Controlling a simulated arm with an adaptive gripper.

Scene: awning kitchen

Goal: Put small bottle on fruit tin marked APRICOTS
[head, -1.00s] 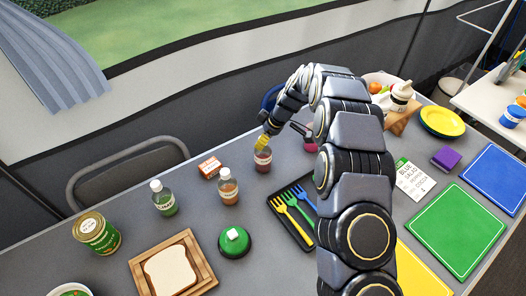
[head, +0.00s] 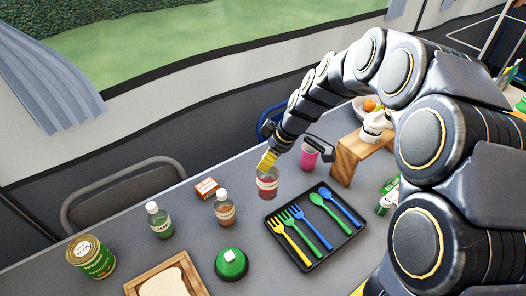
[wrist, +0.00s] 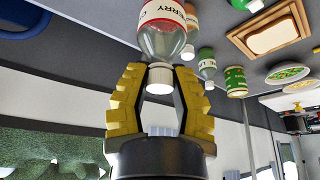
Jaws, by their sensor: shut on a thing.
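A small clear bottle with reddish contents (head: 267,186) stands at the back of the table in the head view. Its label, partly readable as "RRY", shows large in the wrist view (wrist: 163,25). My gripper (head: 267,160) is above it with yellow fingers shut around its white cap (wrist: 160,77). The bottle looks upright and seems to be touching the table. A gold-topped tin with a green label (head: 91,257) stands at the far left, well away from my gripper. It also shows in the wrist view (wrist: 236,81). I cannot read its fruit name.
Between bottle and tin stand an orange-brown bottle (head: 225,210), a green bottle (head: 159,221) and a small red box (head: 207,188). A green bell-like object (head: 231,263) and a bread board (head: 135,288) lie nearer. A cutlery tray (head: 270,222) and pink cup (head: 309,156) are right.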

